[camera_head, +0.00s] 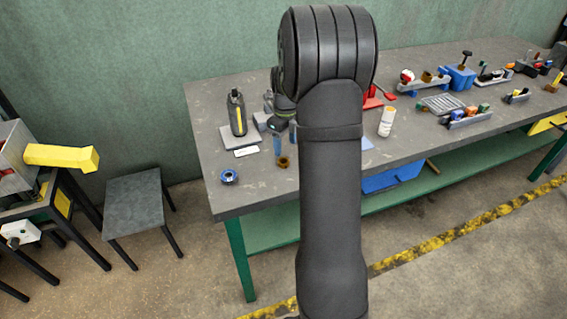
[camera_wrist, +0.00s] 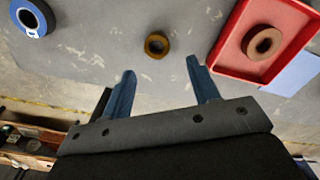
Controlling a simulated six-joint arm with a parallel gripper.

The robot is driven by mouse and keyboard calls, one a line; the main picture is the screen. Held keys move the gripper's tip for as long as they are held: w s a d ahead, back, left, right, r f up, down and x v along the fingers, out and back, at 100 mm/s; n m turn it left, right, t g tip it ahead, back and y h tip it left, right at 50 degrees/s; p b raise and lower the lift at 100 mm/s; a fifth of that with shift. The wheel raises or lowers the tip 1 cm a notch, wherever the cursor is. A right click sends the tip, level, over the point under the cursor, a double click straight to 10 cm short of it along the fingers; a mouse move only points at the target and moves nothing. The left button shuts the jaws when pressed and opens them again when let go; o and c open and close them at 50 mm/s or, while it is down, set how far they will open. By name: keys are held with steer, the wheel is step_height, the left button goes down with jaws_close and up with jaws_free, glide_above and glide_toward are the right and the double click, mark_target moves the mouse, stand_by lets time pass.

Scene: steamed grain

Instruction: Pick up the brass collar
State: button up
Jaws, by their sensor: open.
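The brass collar (camera_wrist: 157,45) is a small gold-brown ring lying flat on the grey bench top. It sits upper middle in the wrist view, apart from other things. It also shows in the head view as a small brown ring (camera_head: 283,162) just left of my arm. My gripper (camera_wrist: 161,68) is open and empty. In the wrist view its two blue fingers point toward the collar, one on each side of its line, with the collar beyond the tips. In the head view my arm hides most of the gripper.
In the wrist view, a blue ring (camera_wrist: 32,17) lies left of the collar. A red tray (camera_wrist: 228,68) holding a copper-brown ring (camera_wrist: 263,42) stands to its right. In the head view, a dark bottle (camera_head: 237,113) and a white cylinder (camera_head: 386,122) stand on the bench.

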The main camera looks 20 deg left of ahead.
steer(key=f, duration=0.6)
steer(key=shift+s+a+f, duration=0.15)
steer(key=shift+a+f, duration=0.1)
steer(key=shift+f, duration=0.05)
steer(key=c, duration=1.1)
steer(key=shift+r, duration=0.1)
